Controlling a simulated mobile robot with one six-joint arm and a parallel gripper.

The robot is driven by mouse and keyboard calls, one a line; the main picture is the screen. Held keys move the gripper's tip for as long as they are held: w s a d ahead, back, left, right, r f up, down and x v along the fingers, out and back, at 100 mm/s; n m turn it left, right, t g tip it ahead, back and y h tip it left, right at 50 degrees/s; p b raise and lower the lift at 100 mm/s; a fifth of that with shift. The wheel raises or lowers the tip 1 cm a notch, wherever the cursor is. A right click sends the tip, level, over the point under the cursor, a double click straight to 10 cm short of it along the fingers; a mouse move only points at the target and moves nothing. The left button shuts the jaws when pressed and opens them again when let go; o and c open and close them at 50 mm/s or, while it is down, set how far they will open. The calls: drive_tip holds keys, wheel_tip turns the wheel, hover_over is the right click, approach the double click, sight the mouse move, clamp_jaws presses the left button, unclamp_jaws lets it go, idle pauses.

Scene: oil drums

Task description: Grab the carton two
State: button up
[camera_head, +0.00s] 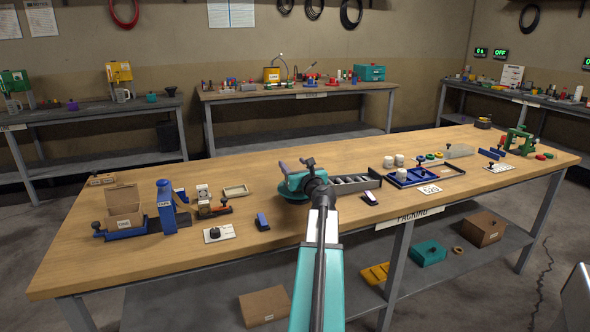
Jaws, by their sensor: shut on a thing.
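Another brown carton (265,306) lies on the lower shelf at the front, and a brown box (484,229) stands at that shelf's right. My gripper (296,165) is over the middle of the table, right of the open carton and well apart from it. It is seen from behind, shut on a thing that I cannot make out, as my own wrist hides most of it.
The packing table (420,235) holds a blue bottle (167,206), a grey tray (358,184), white cups (400,160) and a blue tray (410,177). A teal box (429,253) is on the shelf below. The table's front left is clear.

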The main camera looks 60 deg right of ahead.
wheel_tip(320, 180, up, 2)
drive_tip(key=shift+r+p, duration=0.15)
drive_tip(key=shift+p, duration=0.15)
drive_tip(key=s+a+r, duration=0.1)
drive_tip(key=s+a, duration=0.1)
drive_tip(key=s, duration=1.4)
drive_tip(key=shift+r, duration=0.3)
drive_tip(key=shift+w, duration=0.1)
